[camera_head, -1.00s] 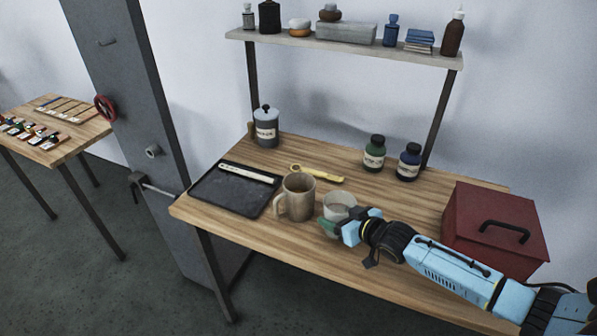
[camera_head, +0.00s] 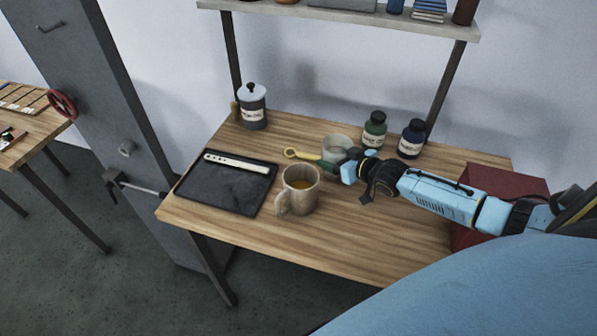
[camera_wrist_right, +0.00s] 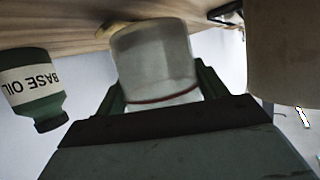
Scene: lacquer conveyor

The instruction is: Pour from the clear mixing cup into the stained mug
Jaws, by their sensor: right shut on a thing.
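The clear mixing cup (camera_head: 337,143) is held by my right gripper (camera_head: 334,164) behind and to the right of the mug, looking about upright; I cannot tell whether it touches the table. In the wrist view the cup (camera_wrist_right: 155,58) sits between the green fingers, which are shut on it; a thin red line runs around it. Whether it holds liquid is unclear. The stained mug (camera_head: 298,196) is beige-brown and stands upright on the table, handle toward the front left, with amber liquid inside. Its side probably fills the right edge of the wrist view (camera_wrist_right: 287,55). My left gripper is not in view.
A black tray (camera_head: 232,193) with a pale stick lies left of the mug. A yellow spoon-like tool (camera_head: 291,153) lies behind it. The front table strip is clear.

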